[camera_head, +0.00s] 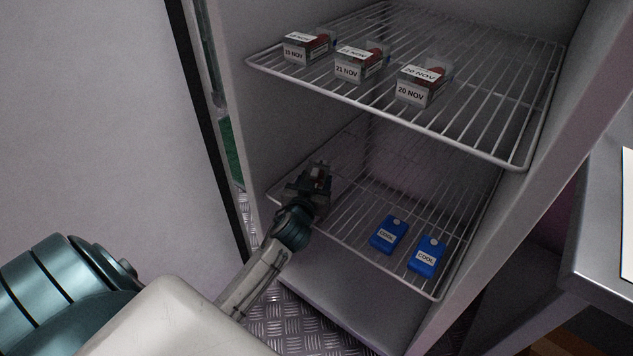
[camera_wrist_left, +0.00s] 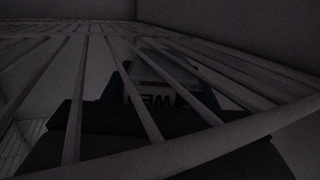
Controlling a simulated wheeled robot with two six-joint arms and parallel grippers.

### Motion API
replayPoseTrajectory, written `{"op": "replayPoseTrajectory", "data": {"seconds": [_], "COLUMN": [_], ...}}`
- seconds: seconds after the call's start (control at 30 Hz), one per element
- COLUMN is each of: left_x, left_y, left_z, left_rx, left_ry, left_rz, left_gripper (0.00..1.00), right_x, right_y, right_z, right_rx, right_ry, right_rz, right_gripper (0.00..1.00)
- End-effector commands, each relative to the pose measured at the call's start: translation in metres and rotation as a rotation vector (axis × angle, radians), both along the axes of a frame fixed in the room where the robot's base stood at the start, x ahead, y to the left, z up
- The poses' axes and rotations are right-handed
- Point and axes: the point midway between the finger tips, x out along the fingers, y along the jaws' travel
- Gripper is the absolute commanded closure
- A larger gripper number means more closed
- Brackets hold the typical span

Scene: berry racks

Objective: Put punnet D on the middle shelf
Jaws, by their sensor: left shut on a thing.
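My left gripper (camera_head: 318,174) reaches into the open cabinet at the left part of the lower wire shelf (camera_head: 345,222) in the head view. It is shut on a small punnet, mostly hidden by the jaws. In the dark left wrist view, a pale printed label (camera_wrist_left: 152,92) shows between the dark jaws, behind wire shelf bars (camera_wrist_left: 78,100). Its text is only partly readable, so I cannot confirm the punnet's letter. I cannot tell whether the punnet touches the shelf. My right gripper is in neither view.
Three date-labelled punnets stand on the upper wire shelf: a left one (camera_head: 303,48), a middle one (camera_head: 356,66) and a right one (camera_head: 417,88). Two blue cool packs (camera_head: 388,234) (camera_head: 426,256) lie on the lower shelf's right side. A grey worktop (camera_head: 605,215) stands right of the cabinet.

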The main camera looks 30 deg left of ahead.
Motion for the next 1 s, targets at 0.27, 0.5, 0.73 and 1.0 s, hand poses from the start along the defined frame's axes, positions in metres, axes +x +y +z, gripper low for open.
{"op": "replayPoseTrajectory", "data": {"seconds": [0.27,0.5,0.73,1.0], "left_x": [0.0,0.0,-0.014,-0.067], "left_y": [0.0,0.0,-0.005,-0.022], "left_z": [-0.001,-0.001,0.003,0.011], "left_rx": [0.0,0.0,-0.002,-0.001], "left_ry": [0.0,-0.001,0.002,0.003], "left_rz": [0.0,-0.001,-0.001,0.0], "left_gripper": [0.27,0.27,0.27,0.27], "right_x": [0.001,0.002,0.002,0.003], "right_y": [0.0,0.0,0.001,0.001], "right_z": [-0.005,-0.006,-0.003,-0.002], "right_rx": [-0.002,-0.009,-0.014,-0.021], "right_ry": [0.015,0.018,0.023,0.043], "right_rz": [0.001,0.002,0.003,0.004], "right_gripper": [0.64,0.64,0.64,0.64]}}
